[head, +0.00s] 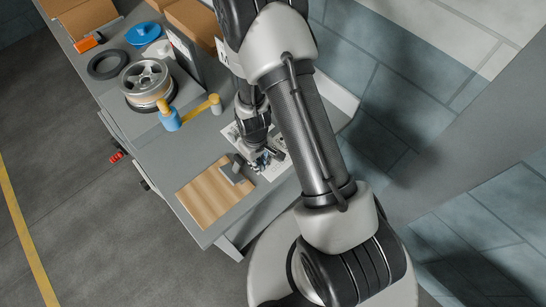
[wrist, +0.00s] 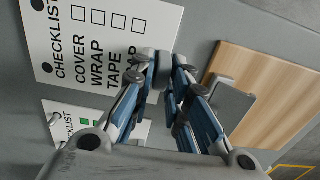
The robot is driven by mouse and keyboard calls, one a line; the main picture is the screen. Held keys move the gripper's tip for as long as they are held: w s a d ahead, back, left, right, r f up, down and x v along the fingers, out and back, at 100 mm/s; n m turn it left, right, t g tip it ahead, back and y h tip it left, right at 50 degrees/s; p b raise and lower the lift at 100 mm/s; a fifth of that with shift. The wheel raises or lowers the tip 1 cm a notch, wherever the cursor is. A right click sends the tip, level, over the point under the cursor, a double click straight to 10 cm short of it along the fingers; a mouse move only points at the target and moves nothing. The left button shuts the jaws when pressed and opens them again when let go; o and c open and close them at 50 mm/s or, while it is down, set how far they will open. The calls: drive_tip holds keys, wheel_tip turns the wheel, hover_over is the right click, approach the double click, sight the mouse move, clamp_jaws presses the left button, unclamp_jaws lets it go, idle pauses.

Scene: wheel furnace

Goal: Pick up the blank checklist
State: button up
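The blank checklist (wrist: 110,38) is a white sheet with black lettering and empty boxes, at upper left in the wrist view. Its lower edge is partly behind a finger. A second checklist (wrist: 62,116) with a green-marked box lies below it, partly hidden by my gripper. My gripper (wrist: 170,68) has its fingertips close together beside the blank checklist's right end. No sheet shows clearly between the tips, and contact is unclear. In the head view my gripper (head: 266,158) is low over the papers on the bench, hiding part of them.
A wooden board (head: 210,195) with a grey block (head: 236,170) lies beside the papers on the grey bench (head: 207,140). The bench's front edge is near the board.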

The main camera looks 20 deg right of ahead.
clamp_jaws()
drive_tip(key=shift+r, duration=0.15)
